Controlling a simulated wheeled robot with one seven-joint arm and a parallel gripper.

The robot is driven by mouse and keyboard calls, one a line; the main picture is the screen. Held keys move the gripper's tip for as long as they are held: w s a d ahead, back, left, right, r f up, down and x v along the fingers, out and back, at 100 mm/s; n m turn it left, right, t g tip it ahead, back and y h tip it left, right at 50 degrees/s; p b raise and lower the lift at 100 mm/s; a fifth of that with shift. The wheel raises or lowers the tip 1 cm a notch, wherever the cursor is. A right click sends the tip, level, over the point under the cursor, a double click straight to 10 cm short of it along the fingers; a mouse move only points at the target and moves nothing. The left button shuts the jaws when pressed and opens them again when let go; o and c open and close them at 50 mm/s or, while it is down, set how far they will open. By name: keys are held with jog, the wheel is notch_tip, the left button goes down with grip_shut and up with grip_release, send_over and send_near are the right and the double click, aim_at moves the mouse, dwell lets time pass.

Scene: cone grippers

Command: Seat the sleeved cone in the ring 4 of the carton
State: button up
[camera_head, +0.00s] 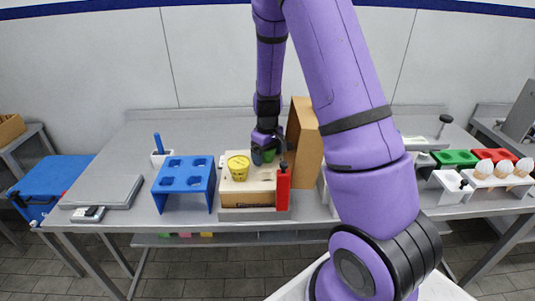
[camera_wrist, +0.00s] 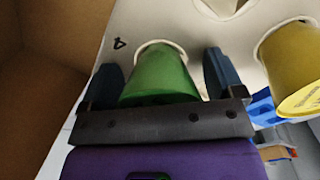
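The sleeved cone, with a green sleeve (camera_wrist: 160,78), stands in a ring of the carton (camera_wrist: 222,45) in the wrist view. A black 4 is marked beside that ring, whose pale rim shows around the far end of the sleeve. My gripper (camera_wrist: 163,80) has one finger on each side of the green sleeve, with narrow gaps of carton top showing between. In the head view the carton (camera_head: 248,200) stands on the table, and my gripper (camera_head: 266,150) is over its back right part. The green sleeve (camera_head: 264,156) is partly hidden there.
A yellow cup (camera_head: 238,167) stands in another ring. A tall brown box (camera_head: 305,140) rises close to the right of my gripper. A red block (camera_head: 283,190) stands at the carton's front right, and a blue holder (camera_head: 184,180) is to the left.

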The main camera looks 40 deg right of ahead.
jog(key=shift+o, duration=0.7)
notch_tip(320, 180, up, 11)
jog(key=shift+f, duration=0.1)
dwell(0.5)
jog(key=shift+a+r, duration=0.1)
jog(key=shift+r, duration=0.1)
jog(key=s+a+r+m+t, duration=0.1)
jog(key=s+a+r+t, duration=0.1)
jog(key=s+a+r, duration=0.5)
jog(key=s+a+r+t, duration=0.2)
jog(key=s+a+r, duration=0.2)
jog(key=s+r, duration=0.7)
jog(key=s+a+r+t, duration=0.1)
jog(key=s+a+r, duration=0.1)
jog(key=s, duration=0.6)
jog(key=shift+r+m, duration=0.3)
jog(key=shift+m, duration=0.1)
